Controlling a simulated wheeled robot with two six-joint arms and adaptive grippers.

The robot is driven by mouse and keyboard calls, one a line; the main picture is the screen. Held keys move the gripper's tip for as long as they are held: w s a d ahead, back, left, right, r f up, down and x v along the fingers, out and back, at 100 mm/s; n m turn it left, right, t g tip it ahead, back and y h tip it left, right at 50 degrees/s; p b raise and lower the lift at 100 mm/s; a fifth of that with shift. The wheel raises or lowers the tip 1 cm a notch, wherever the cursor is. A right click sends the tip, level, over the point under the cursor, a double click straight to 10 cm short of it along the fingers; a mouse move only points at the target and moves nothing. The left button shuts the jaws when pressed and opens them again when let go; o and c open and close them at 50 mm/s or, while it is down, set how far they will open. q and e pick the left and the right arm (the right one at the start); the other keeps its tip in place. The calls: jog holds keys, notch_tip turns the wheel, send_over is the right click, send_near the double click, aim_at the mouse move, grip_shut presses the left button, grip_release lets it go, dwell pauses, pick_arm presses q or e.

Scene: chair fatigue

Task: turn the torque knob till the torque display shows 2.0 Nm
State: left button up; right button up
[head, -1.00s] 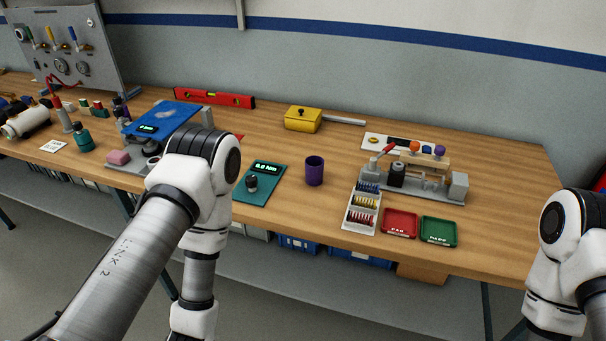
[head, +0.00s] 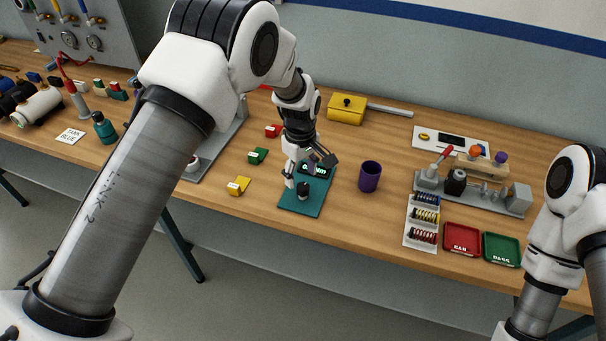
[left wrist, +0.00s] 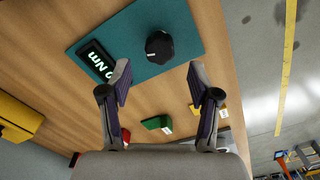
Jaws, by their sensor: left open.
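The teal torque panel (head: 300,207) lies on the bench and carries a black torque knob (head: 303,190) with a white mark. The knob also shows in the left wrist view (left wrist: 159,46). The torque display (left wrist: 97,62) has glowing digits ending in "0 Nm"; its first digit is not readable, and my gripper partly covers it in the head view. My left gripper (head: 309,169) is open and empty above the panel. In the left wrist view its fingertips (left wrist: 160,78) are apart, with the knob ahead of the gap, not between them. My right gripper is out of view.
A purple cup (head: 370,176) stands just right of the panel. Yellow (head: 238,186), green (head: 257,156) and red (head: 273,131) blocks lie to its left. A ring rack (head: 421,222) and red (head: 462,239) and green (head: 501,249) trays are further right.

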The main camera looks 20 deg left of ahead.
aim_at(303, 187)
pick_arm(q)
jog(key=shift+s+d+f+p, duration=0.2)
jog(key=shift+s+f, duration=0.2)
jog(key=shift+f, duration=0.15)
jog(key=shift+s+d+f+p, duration=0.1)
jog(key=shift+s+f+p, duration=0.1)
jog(key=shift+s+f, duration=0.25)
jog(key=shift+w+d+f, duration=0.25)
jog(key=shift+w+f, duration=0.5)
jog(key=shift+f, duration=0.3)
jog(key=shift+w+a+f, duration=0.1)
jog(key=shift+w+f, duration=0.05)
jog(key=shift+w, duration=0.05)
jog(key=shift+a, duration=0.1)
jog(key=shift+c, duration=0.4)
jog(key=shift+s+a+r, duration=0.1)
jog(key=shift+s+r, duration=0.1)
jog(key=shift+s, duration=0.05)
jog(key=c, duration=0.5)
jog(key=shift+s+r, duration=0.1)
jog(key=shift+s, duration=0.05)
jog(key=c, duration=0.6)
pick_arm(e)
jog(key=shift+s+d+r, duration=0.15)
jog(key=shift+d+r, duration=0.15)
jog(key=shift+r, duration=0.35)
pick_arm(q)
jog(key=shift+m, duration=0.3)
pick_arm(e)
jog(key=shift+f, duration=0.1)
